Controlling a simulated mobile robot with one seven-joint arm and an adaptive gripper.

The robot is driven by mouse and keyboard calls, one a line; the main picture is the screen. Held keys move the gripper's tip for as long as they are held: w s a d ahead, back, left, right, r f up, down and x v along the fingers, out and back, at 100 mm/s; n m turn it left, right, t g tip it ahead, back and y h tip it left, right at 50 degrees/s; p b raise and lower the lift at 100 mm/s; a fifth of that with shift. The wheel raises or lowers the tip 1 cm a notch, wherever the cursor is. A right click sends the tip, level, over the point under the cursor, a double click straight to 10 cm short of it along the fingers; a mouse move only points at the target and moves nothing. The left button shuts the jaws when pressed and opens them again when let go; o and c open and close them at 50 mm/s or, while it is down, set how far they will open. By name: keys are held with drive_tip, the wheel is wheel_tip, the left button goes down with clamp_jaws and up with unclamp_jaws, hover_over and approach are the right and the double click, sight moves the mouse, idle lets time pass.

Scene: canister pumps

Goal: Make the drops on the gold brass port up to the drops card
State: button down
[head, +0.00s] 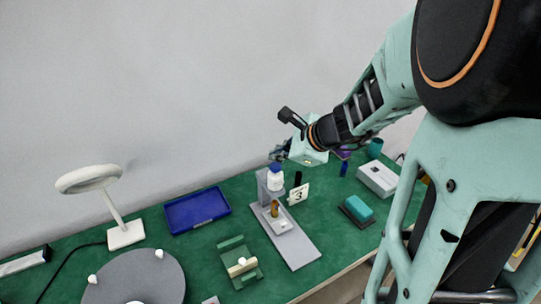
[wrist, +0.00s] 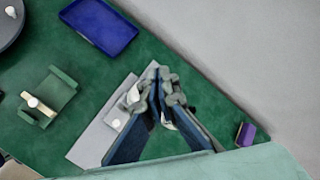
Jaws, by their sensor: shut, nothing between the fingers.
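A grey stand with a long flat base (head: 291,243) holds a white canister with a blue top (head: 275,177). The gold brass port (head: 275,208) is a small upright piece in front of the canister, over a small white pad (head: 283,225). The drops card (head: 299,194) is white, reads "3" and stands right of the canister. My gripper (head: 279,152) is shut and empty, just above the blue top; I cannot tell whether it touches. In the wrist view my shut fingers (wrist: 159,82) cover most of the stand, and the gold port cannot be made out.
A blue tray (head: 197,210) lies left of the stand, with a green fixture (head: 239,262) nearer the front. A teal block on a dark base (head: 357,209) and a white box (head: 378,178) sit to the right. A white lamp (head: 125,235) and grey turntable (head: 135,280) are far left.

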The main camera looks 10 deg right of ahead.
sight(277, 167)
drive_tip(key=shift+r+p, duration=2.2)
drive_tip(key=shift+r, duration=0.4)
drive_tip(key=shift+f, duration=0.1)
